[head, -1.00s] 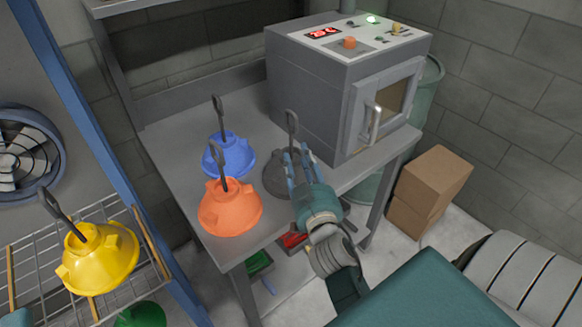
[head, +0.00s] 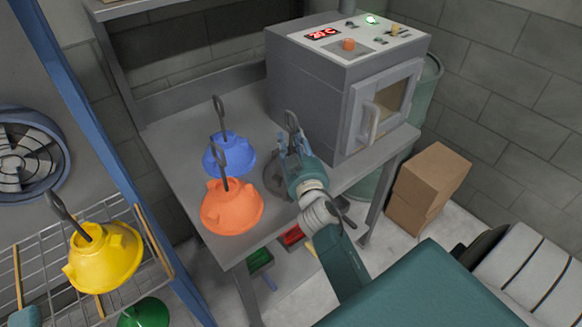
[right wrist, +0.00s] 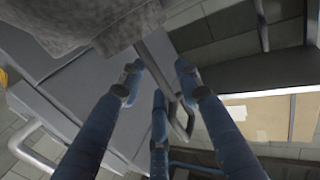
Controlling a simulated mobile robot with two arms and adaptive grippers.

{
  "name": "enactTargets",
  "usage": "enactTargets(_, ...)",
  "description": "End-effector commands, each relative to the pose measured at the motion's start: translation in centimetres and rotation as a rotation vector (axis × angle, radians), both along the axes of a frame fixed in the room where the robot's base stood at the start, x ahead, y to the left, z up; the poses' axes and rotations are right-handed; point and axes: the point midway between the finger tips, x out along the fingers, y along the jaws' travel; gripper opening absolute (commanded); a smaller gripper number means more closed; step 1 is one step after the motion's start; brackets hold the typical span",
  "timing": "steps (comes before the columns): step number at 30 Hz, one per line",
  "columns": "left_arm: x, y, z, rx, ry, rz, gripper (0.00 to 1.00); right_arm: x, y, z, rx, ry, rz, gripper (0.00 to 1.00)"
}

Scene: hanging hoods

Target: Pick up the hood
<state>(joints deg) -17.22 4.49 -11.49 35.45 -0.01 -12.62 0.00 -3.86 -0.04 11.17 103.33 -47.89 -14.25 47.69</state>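A dark grey hood (head: 274,180) stands on the table, partly hidden behind my right gripper (head: 290,150). Its dark hook (head: 292,121) rises at the fingertips. In the right wrist view, the hood's rough grey body (right wrist: 85,25) fills the upper left, and its hook (right wrist: 160,58) runs between the spread blue fingers of my right gripper (right wrist: 157,82). The fingers are apart, and I see no firm hold on the hook. An orange hood (head: 232,208) and a blue hood (head: 230,155) stand to the left, each with a hook. My left gripper is not in view.
A grey oven (head: 310,80) with a handled door stands at the table's back right. A yellow hood (head: 103,258) sits on a wire rack (head: 40,250) at left. Cardboard boxes (head: 430,180) stand on the floor at right. Coloured bins (head: 292,236) lie under the table.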

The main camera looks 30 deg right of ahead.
Motion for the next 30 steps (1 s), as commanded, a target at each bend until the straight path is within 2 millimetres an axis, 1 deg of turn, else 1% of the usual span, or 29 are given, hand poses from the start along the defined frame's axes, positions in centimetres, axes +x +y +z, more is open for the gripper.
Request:
enactTargets(1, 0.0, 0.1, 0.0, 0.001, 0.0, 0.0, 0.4, 0.0, 0.0, 0.0, 0.0, 0.0, 0.0, 0.22)
enactTargets(4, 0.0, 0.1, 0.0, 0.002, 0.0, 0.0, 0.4, 0.0, 0.0, 0.0, 0.0, 0.0, 0.0, 0.02)
enactTargets(5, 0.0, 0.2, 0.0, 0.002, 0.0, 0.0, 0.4, 0.0, 0.0, 0.0, 0.0, 0.0, 0.0, 0.0)
enactTargets(20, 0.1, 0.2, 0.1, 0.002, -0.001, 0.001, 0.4, 0.0, 0.0, 0.4, -0.001, -0.003, 0.0, 0.0)
enactTargets(25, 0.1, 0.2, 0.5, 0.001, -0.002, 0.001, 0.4, 0.0, 0.0, 1.9, -0.003, -0.005, 0.0, 0.0)
enactTargets(28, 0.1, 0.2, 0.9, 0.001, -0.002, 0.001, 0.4, 0.0, 0.1, 3.8, -0.005, -0.007, 0.003, 0.0)
enactTargets(30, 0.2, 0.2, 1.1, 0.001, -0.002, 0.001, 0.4, 0.0, 0.0, 5.4, -0.004, -0.009, 0.001, 0.0)
